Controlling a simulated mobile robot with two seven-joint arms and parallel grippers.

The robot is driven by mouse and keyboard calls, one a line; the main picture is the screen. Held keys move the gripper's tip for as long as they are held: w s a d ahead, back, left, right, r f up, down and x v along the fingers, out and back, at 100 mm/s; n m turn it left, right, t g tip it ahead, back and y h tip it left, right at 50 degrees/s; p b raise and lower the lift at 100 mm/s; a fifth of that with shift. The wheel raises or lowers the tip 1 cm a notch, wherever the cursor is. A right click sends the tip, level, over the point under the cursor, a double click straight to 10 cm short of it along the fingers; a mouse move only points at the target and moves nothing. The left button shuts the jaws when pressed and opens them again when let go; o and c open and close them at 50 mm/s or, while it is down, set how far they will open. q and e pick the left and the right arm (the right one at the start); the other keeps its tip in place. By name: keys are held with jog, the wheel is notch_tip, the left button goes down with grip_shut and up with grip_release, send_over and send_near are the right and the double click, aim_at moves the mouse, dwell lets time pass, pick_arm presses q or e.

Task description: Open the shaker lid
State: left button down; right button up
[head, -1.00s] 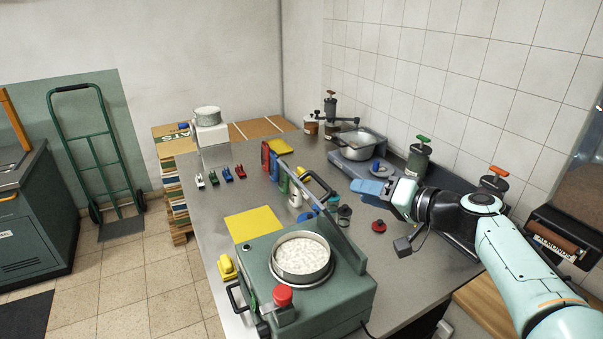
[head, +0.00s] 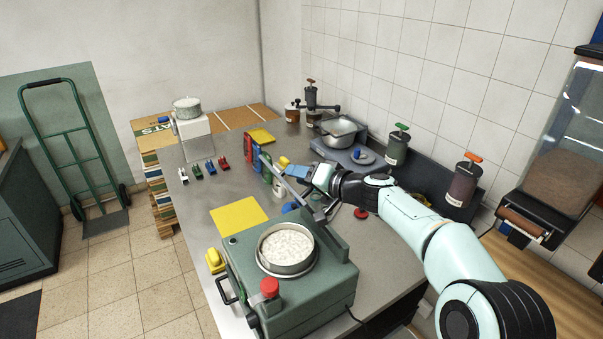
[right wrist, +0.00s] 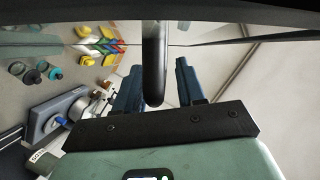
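The shaker is a green machine (head: 325,285) at the front of the bench. A round pan (head: 287,247) of white grains sits uncovered in its top. The lid (head: 293,185) stands raised, seen nearly edge-on as a thin grey strip rising from the machine's right side. My right gripper (head: 299,172) is at the lid's upper part. In the right wrist view, the black lid handle (right wrist: 154,65) lies between its two blue fingers (right wrist: 158,88), with gaps on both sides, so the gripper is open. My left gripper is not in view.
A yellow mat (head: 238,216) and a yellow clip (head: 215,260) lie left of the shaker. A scale (head: 345,158) and canisters (head: 397,145) line the tiled wall.

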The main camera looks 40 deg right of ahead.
grip_shut()
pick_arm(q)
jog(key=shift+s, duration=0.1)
